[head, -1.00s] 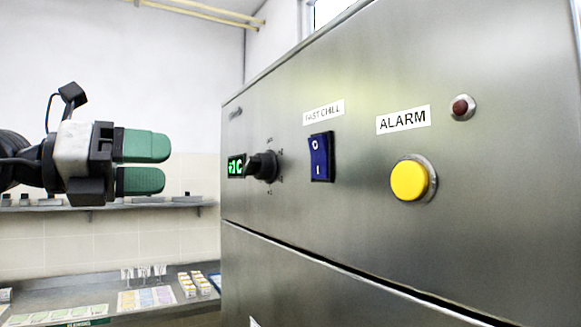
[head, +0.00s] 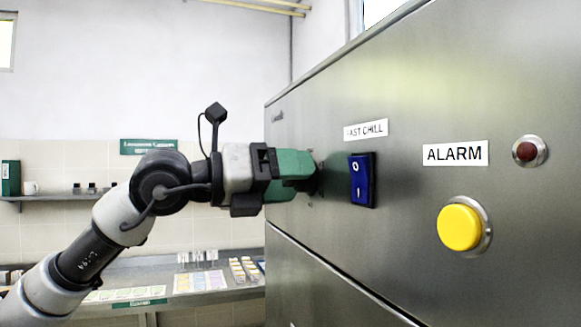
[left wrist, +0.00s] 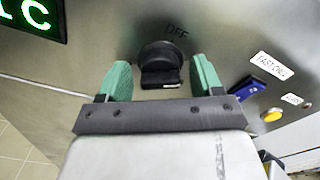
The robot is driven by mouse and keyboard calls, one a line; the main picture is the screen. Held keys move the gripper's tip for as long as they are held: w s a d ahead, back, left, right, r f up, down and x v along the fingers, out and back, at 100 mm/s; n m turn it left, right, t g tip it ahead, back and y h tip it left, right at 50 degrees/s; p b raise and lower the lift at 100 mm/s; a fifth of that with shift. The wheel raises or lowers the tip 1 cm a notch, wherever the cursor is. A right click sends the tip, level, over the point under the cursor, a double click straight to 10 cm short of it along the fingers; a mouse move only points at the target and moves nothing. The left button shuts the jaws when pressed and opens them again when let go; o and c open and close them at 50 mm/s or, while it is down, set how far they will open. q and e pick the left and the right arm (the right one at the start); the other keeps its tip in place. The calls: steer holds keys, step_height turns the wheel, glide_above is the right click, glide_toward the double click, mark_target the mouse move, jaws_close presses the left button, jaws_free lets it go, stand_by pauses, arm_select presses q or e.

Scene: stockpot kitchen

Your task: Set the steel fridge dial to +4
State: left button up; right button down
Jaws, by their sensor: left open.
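The black dial (left wrist: 160,62) is on the steel fridge front (head: 420,80), with "OFF" printed above it in the left wrist view. My left gripper (left wrist: 162,82) is open, with one green finger on each side of the dial. I cannot tell whether the fingers touch it. In the head view the left gripper (head: 305,168) is at the fridge face and hides most of the dial. A green lit display (left wrist: 32,16) shows partly at the upper left of the left wrist view; only a "C" and part of another character are readable. The right gripper is not in view.
A blue rocker switch (head: 361,179) under a FAST CHILL label, a yellow button (head: 460,227) under an ALARM label and a red lamp (head: 529,151) are right of the dial. A counter (head: 215,283) with small items stands behind at left.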

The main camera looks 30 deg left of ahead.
arm_select(q)
steer(key=c, duration=0.9)
steer(key=shift+o, duration=0.2)
